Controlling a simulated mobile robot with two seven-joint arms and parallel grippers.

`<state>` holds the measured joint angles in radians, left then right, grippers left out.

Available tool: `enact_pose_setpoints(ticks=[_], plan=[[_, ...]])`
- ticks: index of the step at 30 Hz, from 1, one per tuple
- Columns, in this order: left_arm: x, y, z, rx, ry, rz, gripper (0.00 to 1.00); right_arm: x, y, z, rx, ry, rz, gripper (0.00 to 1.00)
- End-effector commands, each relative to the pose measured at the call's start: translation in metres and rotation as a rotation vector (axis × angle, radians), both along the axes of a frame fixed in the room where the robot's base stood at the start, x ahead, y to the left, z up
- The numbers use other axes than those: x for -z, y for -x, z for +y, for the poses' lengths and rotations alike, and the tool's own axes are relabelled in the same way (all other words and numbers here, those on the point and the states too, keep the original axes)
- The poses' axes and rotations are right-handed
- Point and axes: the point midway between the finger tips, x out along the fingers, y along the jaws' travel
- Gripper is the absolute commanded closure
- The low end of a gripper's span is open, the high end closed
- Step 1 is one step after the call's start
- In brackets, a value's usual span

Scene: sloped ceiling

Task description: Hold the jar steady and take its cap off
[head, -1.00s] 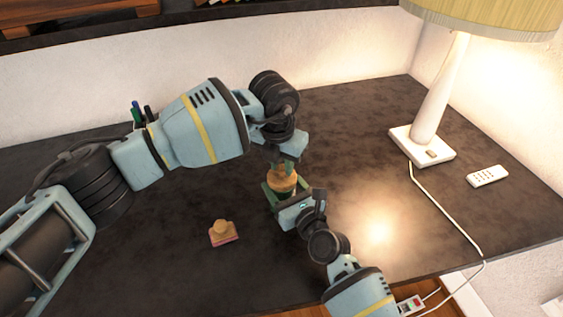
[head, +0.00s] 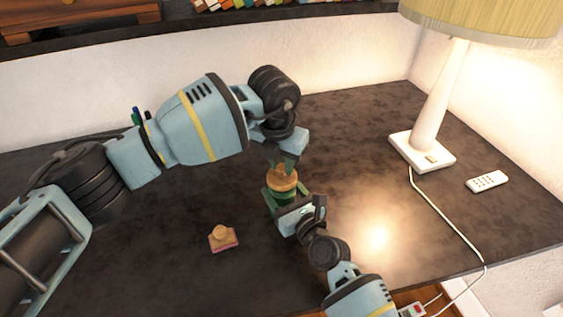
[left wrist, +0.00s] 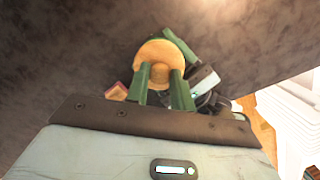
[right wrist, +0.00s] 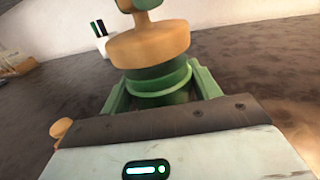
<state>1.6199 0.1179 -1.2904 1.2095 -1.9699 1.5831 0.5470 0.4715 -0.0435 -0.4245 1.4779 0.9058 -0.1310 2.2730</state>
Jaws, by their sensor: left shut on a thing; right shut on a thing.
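The green jar (right wrist: 160,85) stands on the dark desk, dark green at its neck with a lighter green rim. Its round orange-tan cap (right wrist: 150,45) sits on top with no clear gap below it; the cap also shows in the head view (head: 281,181). My left gripper (left wrist: 160,82) comes from above, shut on the cap's knob; its green fingers also show in the head view (head: 283,165). My right gripper (head: 283,203) is shut around the jar's body from the front, one finger on each side. The jar's lower part is hidden by this gripper.
A small wooden stamp-like block (head: 223,240) with a pink base lies left of the jar. A white lamp (head: 425,150), its cord and a white remote (head: 487,180) are on the right. Pens (head: 139,118) stand behind my left arm. The desk between jar and lamp is clear.

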Motion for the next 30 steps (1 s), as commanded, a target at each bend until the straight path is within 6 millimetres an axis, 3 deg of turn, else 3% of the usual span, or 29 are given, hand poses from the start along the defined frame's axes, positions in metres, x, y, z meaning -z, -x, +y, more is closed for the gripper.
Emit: enact_pose_setpoints(ticks=[7,15,23,24,28,30], plan=[[-0.008,0.000,0.000,0.000,0.001,-0.002,1.00,0.001,0.000,0.000,0.000,0.001,0.002,0.79],[-0.037,0.000,0.000,0.001,0.001,-0.002,1.00,0.001,0.000,0.000,0.000,0.001,0.002,0.79],[-0.040,0.000,0.000,0.000,0.000,0.000,1.00,0.001,0.000,0.000,0.000,0.001,0.002,0.79],[-0.040,0.000,0.000,0.000,0.000,0.000,1.00,0.001,0.000,0.000,0.000,0.001,0.001,0.33],[-0.040,0.000,0.000,0.000,0.000,0.000,1.00,0.001,0.000,0.000,0.000,0.001,0.001,0.16],[-0.040,0.000,0.000,0.000,0.000,0.000,1.00,0.001,0.000,0.000,0.000,0.001,0.001,0.13]])
